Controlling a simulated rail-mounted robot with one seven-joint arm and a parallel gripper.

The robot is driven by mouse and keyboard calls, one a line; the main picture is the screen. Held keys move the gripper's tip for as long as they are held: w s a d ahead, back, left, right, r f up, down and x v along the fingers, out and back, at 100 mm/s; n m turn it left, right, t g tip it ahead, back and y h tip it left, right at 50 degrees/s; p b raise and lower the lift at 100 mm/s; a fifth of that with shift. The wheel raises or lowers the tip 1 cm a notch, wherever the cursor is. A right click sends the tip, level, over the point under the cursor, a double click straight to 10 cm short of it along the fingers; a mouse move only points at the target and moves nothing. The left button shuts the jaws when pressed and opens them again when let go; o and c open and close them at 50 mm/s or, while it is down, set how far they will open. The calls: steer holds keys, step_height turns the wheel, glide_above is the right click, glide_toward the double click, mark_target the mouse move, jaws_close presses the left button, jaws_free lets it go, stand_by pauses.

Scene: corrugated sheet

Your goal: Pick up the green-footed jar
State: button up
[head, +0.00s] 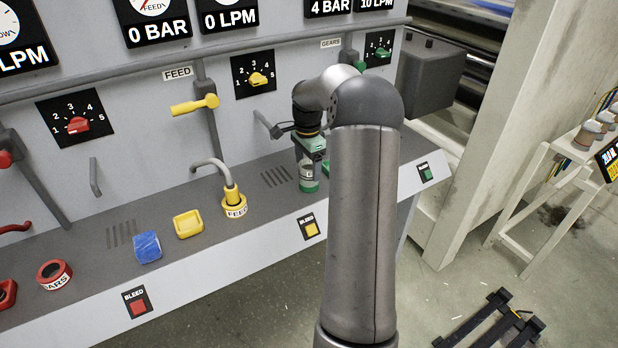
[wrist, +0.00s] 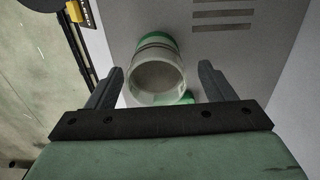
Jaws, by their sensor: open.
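The green-footed jar (head: 308,178) stands upright on the grey bench ledge, directly below my gripper in the head view. It is a clear jar with a green base. In the wrist view I look down on the mouth of the jar (wrist: 158,78), with green showing at its far rim and lower right edge. My gripper (wrist: 160,80) is open, with one dark finger on each side of the jar and a gap to each. It also shows in the head view (head: 309,160), partly hidden by my arm.
A small green item (wrist: 188,97) lies beside the jar. Vent slots (head: 275,177) are just left of it.

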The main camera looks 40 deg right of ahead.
steer(key=f, duration=0.4)
steer(key=shift+s+d, duration=0.1)
steer(key=shift+s, duration=0.1)
steer(key=c, duration=1.1)
steer(key=shift+r, duration=0.2)
steer(key=shift+r, duration=0.25)
step_height(320, 180, up, 2)
steer(key=shift+r, duration=0.15)
steer(key=s+a+r+b, duration=0.1)
steer(key=s+a+r, duration=0.1)
steer(key=s+r, duration=0.1)
steer(key=s+a+r, duration=0.2)
steer(key=s+r, duration=0.1)
steer(key=s, duration=0.2)
steer(key=s+a+r+b, duration=0.1)
steer(key=s+a+r, duration=0.1)
steer(key=s+r, duration=0.2)
steer(key=shift+s+a+b, duration=0.1)
steer(key=shift+s+b, duration=0.2)
steer(key=shift+s, duration=0.05)
